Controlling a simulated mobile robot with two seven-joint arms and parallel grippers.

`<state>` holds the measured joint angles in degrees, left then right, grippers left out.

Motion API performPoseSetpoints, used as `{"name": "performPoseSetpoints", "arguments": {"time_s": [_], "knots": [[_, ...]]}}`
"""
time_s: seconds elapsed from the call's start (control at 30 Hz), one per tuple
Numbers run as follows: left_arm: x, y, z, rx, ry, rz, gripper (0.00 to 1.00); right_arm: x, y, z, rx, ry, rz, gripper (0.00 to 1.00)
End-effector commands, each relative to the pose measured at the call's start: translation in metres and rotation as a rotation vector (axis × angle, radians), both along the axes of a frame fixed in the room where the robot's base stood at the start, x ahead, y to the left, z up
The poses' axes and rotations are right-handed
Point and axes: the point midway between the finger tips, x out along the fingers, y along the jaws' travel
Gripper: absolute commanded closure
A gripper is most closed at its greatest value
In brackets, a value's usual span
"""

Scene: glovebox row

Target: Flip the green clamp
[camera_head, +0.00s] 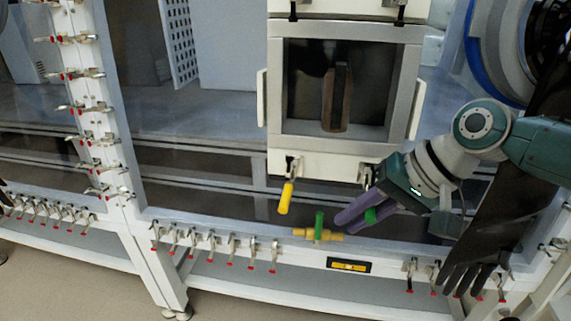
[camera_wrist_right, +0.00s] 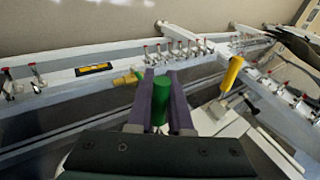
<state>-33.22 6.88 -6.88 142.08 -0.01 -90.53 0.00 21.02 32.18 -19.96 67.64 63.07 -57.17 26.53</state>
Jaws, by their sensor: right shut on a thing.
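The green clamp (camera_head: 371,215) has a green cylindrical handle, seen between the two purple fingers of my right gripper (camera_head: 345,221). In the right wrist view the green clamp's handle (camera_wrist_right: 161,103) stands between the fingers, and the right gripper (camera_wrist_right: 161,73) is shut on it. The clamp's metal base (camera_head: 367,174) is partly hidden by my gripper, below the right side of the framed door. The handle points downward in the head view. My left gripper is not in view.
A yellow-handled clamp (camera_head: 285,198) hangs left of the green one. A yellow fitting (camera_head: 304,232) with a green lever (camera_head: 319,225) sits on the lower rail. Small red-tipped clamps (camera_head: 212,241) line the frame. A black glove (camera_head: 487,232) hangs at right.

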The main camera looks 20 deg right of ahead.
Motion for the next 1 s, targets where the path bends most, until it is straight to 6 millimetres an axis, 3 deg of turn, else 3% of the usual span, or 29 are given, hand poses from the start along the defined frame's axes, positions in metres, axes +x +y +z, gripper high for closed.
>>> {"name": "performPoseSetpoints", "arguments": {"time_s": [0.23,0.27,0.53,0.83,1.0], "knots": [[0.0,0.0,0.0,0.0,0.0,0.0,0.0,0.0,0.001,0.0,0.002,0.002,0.0,1.0],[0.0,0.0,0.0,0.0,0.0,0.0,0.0,0.0,0.001,0.0,0.002,0.002,0.0,0.81],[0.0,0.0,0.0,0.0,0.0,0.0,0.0,0.0,0.001,0.0,0.002,0.001,0.0,0.52],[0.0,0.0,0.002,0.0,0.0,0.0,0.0,-0.001,-0.001,0.004,0.0,0.0,-0.001,0.52],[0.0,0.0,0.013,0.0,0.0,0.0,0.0,-0.012,-0.012,0.027,-0.001,-0.002,0.001,0.52]]}}
